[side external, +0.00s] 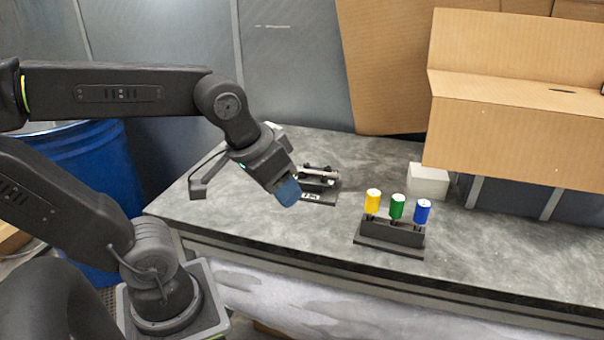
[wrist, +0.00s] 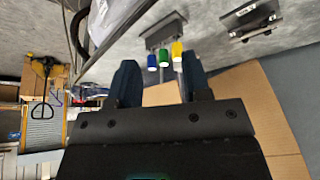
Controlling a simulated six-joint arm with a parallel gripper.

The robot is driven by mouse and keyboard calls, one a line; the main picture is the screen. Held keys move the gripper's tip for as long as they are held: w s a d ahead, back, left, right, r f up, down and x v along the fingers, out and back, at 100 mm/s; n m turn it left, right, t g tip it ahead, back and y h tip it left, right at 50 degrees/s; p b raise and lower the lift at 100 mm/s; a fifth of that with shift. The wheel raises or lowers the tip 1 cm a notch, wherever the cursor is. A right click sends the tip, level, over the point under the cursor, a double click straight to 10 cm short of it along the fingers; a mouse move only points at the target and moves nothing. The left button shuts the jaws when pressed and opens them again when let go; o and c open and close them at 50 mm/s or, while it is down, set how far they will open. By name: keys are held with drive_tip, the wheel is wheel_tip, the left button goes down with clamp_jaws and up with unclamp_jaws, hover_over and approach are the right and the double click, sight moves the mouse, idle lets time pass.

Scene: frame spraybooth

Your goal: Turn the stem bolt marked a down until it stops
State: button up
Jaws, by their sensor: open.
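A small dark fixture (side external: 318,178) with a silvery clamp-like part and a pale label stands on the grey bench; it also shows in the wrist view (wrist: 250,18). The letters and single bolts are too small to read. A black holder (side external: 390,240) carries three upright tools with yellow (side external: 373,201), green (side external: 397,207) and blue (side external: 422,212) handles. In the wrist view the holder (wrist: 165,32) is at the top centre. My gripper (side external: 287,192) has blue fingers, is open and empty, and is above the bench, left of the fixture in the side view.
A pale block (side external: 428,180) stands behind the holder. Cardboard boxes (side external: 520,130) fill the back right. A blue drum (side external: 90,170) stands at the left, off the bench. The grey bench top (side external: 510,255) is clear to the right of the holder.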

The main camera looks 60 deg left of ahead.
drive_tip(key=w+a+r+n+g, duration=0.2)
drive_tip(key=w+a+r+n, duration=0.1)
drive_tip(key=w+a+n, duration=0.5)
drive_tip(key=n+g, duration=0.3)
drive_tip(key=n, duration=1)
hover_over(302, 176)
drive_tip(key=a, duration=0.1)
wheel_tip(302, 176, down, 7)
drive_tip(key=f, duration=1.3)
drive_tip(key=shift+w+f, duration=0.2)
drive_tip(key=shift+f, duration=0.15)
drive_tip(key=shift+c, duration=0.3)
clamp_jaws()
